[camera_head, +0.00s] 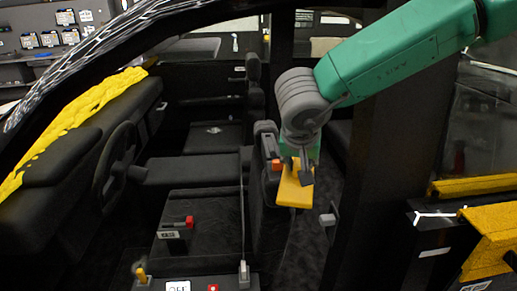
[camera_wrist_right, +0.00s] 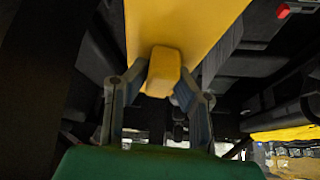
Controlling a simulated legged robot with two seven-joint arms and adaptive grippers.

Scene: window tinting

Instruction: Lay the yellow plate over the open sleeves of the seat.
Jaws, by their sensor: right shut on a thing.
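The yellow plate (camera_head: 295,190) hangs from my right gripper (camera_head: 299,168), beside the top of the near dark seat (camera_head: 268,215) in the head view. My right gripper is shut on a small yellow block on the plate; the right wrist view shows this block between the fingertips (camera_wrist_right: 159,82) and the plate (camera_wrist_right: 185,28) extending beyond it. A small orange piece (camera_head: 276,165) shows at the seat top, just left of the plate. I cannot clearly make out the open sleeves. My left gripper is not in view.
The car's door pillar (camera_head: 375,150) stands close to the right of my arm. The steering wheel (camera_head: 115,165) and yellow-covered dashboard (camera_head: 75,115) are at left. A red buckle (camera_head: 189,222) lies on the near seat cushion. A yellow-topped piece (camera_head: 490,240) is at far right.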

